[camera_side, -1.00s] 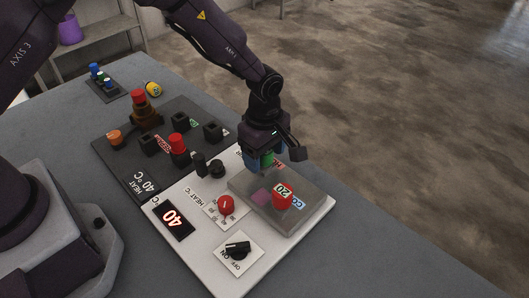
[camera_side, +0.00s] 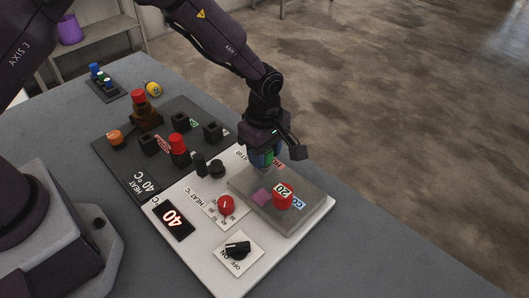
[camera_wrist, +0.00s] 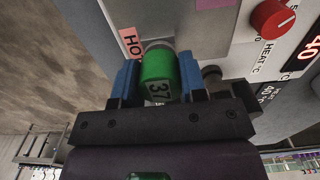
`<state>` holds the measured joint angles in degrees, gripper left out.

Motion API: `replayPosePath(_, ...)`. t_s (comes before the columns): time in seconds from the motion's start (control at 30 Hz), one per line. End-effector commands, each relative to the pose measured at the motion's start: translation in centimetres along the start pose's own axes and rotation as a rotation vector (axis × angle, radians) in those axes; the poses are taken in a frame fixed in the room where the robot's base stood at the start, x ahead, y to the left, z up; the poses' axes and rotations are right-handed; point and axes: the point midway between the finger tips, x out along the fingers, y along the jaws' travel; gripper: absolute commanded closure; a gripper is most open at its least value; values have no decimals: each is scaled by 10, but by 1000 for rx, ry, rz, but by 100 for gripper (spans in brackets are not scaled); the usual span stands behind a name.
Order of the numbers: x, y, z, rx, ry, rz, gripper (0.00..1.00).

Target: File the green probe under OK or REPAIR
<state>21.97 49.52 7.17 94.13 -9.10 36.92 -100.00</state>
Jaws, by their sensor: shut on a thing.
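The green probe, marked 37 in the wrist view (camera_wrist: 158,72), is between the two blue fingers of my gripper (camera_wrist: 160,85), which is shut on it. In the side view my gripper (camera_side: 265,158) is at the far end of the grey block (camera_side: 301,213), beside the HOT label (camera_wrist: 119,28). The probe's lower end is hidden there, so I cannot tell whether it sits in the block. A dark board (camera_side: 125,172) carries black square holders (camera_side: 180,123), a red label (camera_side: 164,145) and a green label (camera_side: 194,121); their words are too small to read.
A red 20 piece (camera_side: 283,197) stands on the block by a blue label. A red-topped piece (camera_side: 178,144) and a taller red-topped brown one (camera_side: 139,105) stand on the board. The white panel has a red knob (camera_side: 226,204), a black switch (camera_side: 238,249) and a 40 display (camera_side: 174,219).

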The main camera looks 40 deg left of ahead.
Motion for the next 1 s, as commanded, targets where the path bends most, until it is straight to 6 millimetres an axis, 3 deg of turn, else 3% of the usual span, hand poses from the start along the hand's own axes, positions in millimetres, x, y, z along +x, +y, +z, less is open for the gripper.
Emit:
replayPosePath(0.33, -11, 0, 0, 1, 0, 2, 100)
replayPosePath(1.0, -90, 1, 0, 1, -1, 3, 100)
